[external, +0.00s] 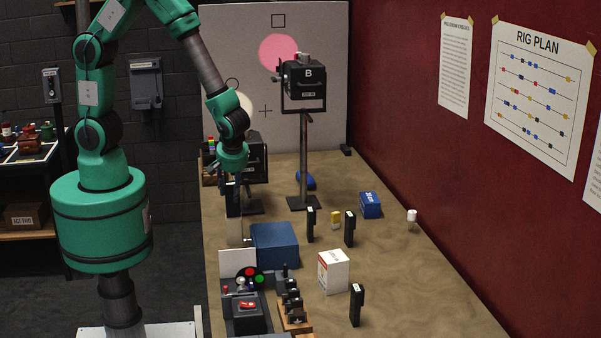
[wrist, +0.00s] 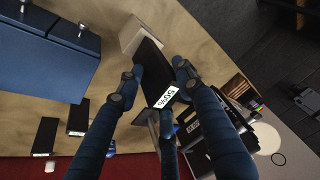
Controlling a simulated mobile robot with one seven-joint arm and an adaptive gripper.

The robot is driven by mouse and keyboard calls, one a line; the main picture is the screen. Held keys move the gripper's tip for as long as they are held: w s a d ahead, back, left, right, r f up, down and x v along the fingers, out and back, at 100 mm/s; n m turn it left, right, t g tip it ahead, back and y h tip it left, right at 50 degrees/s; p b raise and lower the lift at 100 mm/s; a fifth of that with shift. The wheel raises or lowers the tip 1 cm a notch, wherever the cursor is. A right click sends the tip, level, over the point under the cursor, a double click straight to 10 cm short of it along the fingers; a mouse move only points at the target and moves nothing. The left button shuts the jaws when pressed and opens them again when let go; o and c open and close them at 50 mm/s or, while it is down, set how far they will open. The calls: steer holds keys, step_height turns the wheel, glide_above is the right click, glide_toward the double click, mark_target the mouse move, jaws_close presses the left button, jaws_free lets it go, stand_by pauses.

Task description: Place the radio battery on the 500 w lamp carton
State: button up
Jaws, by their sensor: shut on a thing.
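My gripper (wrist: 156,82) is shut on a black upright block, the radio battery (wrist: 152,68), whose white label reads about "50%". In the external view my gripper (external: 232,180) holds the dark battery (external: 232,203) over the table's left side, in front of the lamps. In the wrist view a pale carton (wrist: 143,34) stands just beyond the battery; I cannot tell whether they touch or read its print. A white carton (external: 333,271) stands at the table's middle front; its print is too small to read surely.
A blue case (external: 275,246) sits close to my gripper's right. Several similar black blocks (external: 350,228) stand on the table (external: 400,275). A small blue carton (external: 370,205) and lamp B (external: 304,80) stand farther back. The right front is clear.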

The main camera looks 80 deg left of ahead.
steer(key=shift+f, duration=0.25)
steer(key=o, duration=1.3)
steer(key=shift+c, duration=0.2)
steer(key=shift+r, duration=0.2)
steer(key=v, duration=1.2)
steer(key=shift+a+r, duration=0.1)
